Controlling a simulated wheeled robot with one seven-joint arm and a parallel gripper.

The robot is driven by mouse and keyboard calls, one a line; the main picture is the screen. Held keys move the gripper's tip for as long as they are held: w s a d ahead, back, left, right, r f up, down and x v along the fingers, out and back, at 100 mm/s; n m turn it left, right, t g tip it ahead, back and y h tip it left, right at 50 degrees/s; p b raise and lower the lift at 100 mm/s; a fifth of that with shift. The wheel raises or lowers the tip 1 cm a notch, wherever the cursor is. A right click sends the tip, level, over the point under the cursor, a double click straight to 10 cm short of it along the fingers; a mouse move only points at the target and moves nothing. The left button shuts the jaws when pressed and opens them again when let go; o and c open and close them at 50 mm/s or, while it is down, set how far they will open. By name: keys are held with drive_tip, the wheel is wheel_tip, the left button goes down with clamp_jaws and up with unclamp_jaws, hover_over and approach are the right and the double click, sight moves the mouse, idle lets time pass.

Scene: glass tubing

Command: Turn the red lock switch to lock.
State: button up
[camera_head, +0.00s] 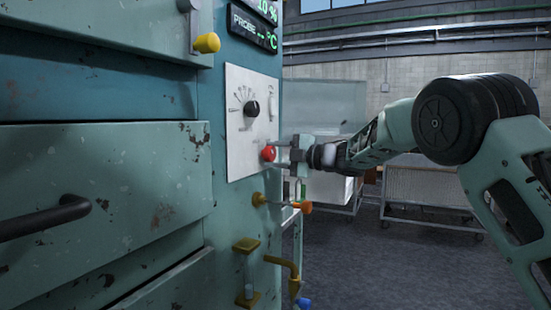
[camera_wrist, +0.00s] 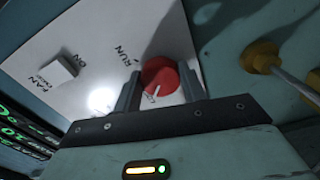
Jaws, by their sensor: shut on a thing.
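The red lock switch (camera_wrist: 160,74) is a round red knob with a white pointer line, on a white panel plate. In the wrist view it sits between the two fingers of my gripper (camera_wrist: 161,88), one on each side, and they are shut on it. Its pointer line runs toward the bottom of the picture, tilted a little left. The label RUN (camera_wrist: 122,57) stands to its upper left; I cannot read a lock label. In the head view the red switch (camera_head: 268,154) sits low on the plate, with my gripper (camera_head: 281,151) reaching it from the right.
The white plate (camera_head: 245,140) also carries a black dial (camera_head: 251,108) and a FAN rocker switch (camera_wrist: 59,69). Below it are an orange-tipped valve handle (camera_head: 303,207) and a yellow pipe (camera_head: 285,264). A drawer with a dark handle (camera_head: 40,218) is at left.

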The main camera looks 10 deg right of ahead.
drive_tip(key=shift+f, duration=0.1)
drive_tip(key=o, duration=1)
drive_tip(key=shift+d, duration=0.15)
drive_tip(key=v, duration=1.7)
drive_tip(key=shift+s, duration=0.1)
